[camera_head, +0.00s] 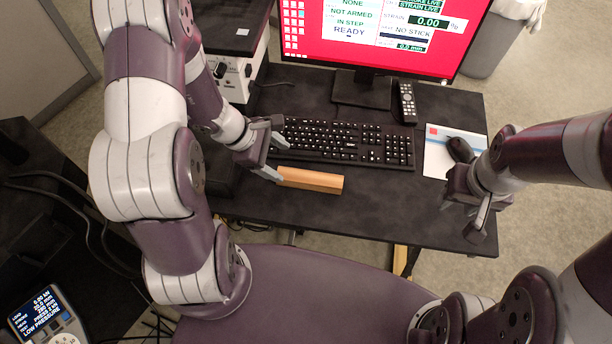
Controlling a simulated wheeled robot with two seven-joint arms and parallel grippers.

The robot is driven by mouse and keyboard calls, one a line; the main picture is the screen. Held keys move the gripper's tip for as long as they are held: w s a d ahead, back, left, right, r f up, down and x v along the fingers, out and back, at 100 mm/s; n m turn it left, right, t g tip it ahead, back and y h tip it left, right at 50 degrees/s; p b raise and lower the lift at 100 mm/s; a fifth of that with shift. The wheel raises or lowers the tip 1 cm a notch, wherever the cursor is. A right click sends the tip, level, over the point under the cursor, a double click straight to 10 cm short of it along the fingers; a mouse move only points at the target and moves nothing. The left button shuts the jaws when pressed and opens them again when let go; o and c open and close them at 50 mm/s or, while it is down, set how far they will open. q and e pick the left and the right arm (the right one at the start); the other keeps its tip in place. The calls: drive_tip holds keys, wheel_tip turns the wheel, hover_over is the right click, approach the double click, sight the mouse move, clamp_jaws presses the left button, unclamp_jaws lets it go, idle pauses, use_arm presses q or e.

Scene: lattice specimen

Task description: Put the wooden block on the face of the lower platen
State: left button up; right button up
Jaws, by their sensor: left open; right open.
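The wooden block (313,180) is an orange-tan bar lying on the dark desk, in front of the keyboard. My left gripper (275,160) is open at the block's left end; I cannot tell whether its fingers touch or straddle it. My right gripper (477,222) is open and empty over the desk's right front edge, well apart from the block. I do not see the lower platen in this view.
A keyboard (350,143) lies behind the block. A red-screened monitor (375,35), a remote (407,103), and a mouse (460,150) on a white pad (438,140) stand further back and right. A handheld readout (42,312) is at lower left. Clear desk lies right of the block.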

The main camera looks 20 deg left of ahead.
sight(307, 177)
use_arm(q)
drive_tip(key=b+x, duration=0.1)
drive_tip(key=x, duration=0.6)
drive_tip(key=shift+w, duration=0.1)
drive_tip(key=x, duration=0.5)
drive_tip(key=shift+w+d+f, duration=0.15)
drive_tip(key=shift+w+d, duration=0.05)
drive_tip(key=c, duration=1.3)
